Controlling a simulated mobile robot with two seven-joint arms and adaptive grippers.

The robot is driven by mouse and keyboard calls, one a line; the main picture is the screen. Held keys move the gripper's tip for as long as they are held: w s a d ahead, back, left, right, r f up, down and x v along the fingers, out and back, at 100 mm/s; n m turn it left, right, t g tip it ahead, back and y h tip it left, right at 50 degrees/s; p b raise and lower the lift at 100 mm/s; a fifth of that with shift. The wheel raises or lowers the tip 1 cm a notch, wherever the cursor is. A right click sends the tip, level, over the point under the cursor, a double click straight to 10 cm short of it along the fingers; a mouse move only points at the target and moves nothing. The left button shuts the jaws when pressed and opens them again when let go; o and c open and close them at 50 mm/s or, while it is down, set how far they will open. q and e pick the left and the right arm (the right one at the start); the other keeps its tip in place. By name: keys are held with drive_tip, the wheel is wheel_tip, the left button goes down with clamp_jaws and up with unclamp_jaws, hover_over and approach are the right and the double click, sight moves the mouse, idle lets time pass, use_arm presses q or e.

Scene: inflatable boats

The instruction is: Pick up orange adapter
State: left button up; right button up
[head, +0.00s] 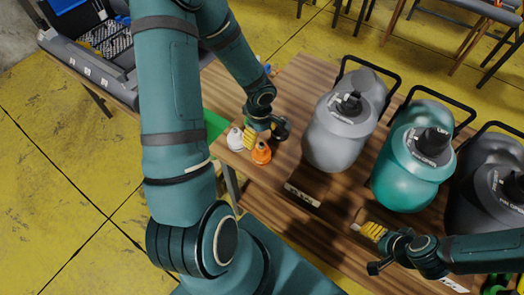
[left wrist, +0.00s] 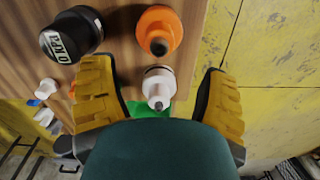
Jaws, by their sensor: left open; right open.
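The orange adapter (head: 261,154) stands on the wooden table (head: 318,222) near its edge. My left gripper (head: 250,138) is open just above and beside it, with yellow finger pads. In the left wrist view the orange adapter (left wrist: 158,28) lies beyond the fingertips, towards the top. A white adapter (left wrist: 159,86) shows in the gap between the two open fingers (left wrist: 157,90); nothing is visibly held. A black adapter (left wrist: 72,36) is up and to the left. My right gripper (head: 373,232) is open and empty over the table's front right part.
The white adapter (head: 235,139) and black adapter (head: 282,128) flank the orange one closely. Grey (head: 338,135), teal (head: 408,175) and dark (head: 490,195) tanks stand to the right. Small white and blue pieces (left wrist: 45,90) lie further left in the wrist view.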

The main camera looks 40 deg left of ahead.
sight(262, 144)
use_arm(q)
drive_tip(key=shift+d+f+b, duration=0.15)
drive_tip(key=shift+f+b, duration=0.05)
drive_tip(key=shift+f, duration=1.75)
drive_tip(key=shift+d+f+b, duration=0.1)
drive_tip(key=shift+f+b, duration=0.1)
drive_tip(key=shift+f, duration=1.7)
clamp_jaws()
